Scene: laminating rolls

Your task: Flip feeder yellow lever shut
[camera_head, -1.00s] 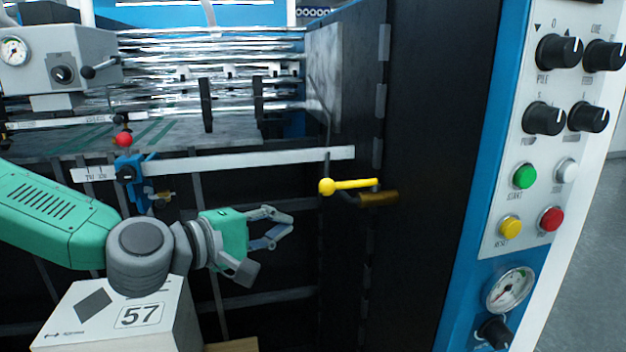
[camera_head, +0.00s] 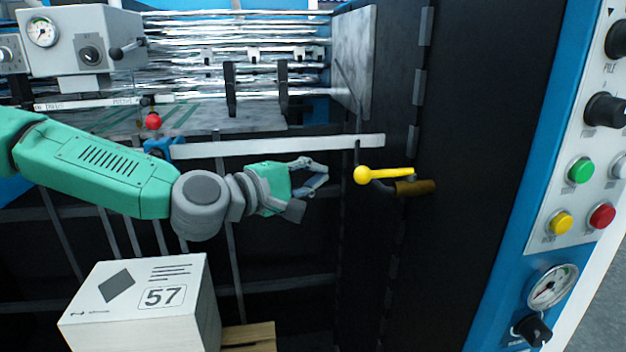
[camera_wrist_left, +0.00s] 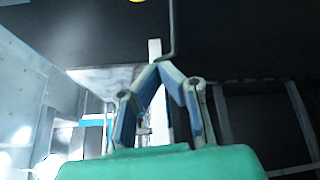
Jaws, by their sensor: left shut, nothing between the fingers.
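The yellow lever (camera_head: 390,174) has a round ball at its left end and lies nearly level, beside a brass-coloured cylinder (camera_head: 415,187) on the dark panel. My left gripper (camera_head: 325,175) is shut and empty, a short way left of the lever's ball and not touching it. In the left wrist view the gripper's fingers (camera_wrist_left: 162,68) meet at their tips, and a small piece of yellow (camera_wrist_left: 137,1) shows at the top edge. My right gripper is in neither view.
A red ball knob (camera_head: 153,121) and a pale horizontal bar (camera_head: 280,146) lie above the gripper. A blue-edged control panel with buttons (camera_head: 580,170) stands at the right.

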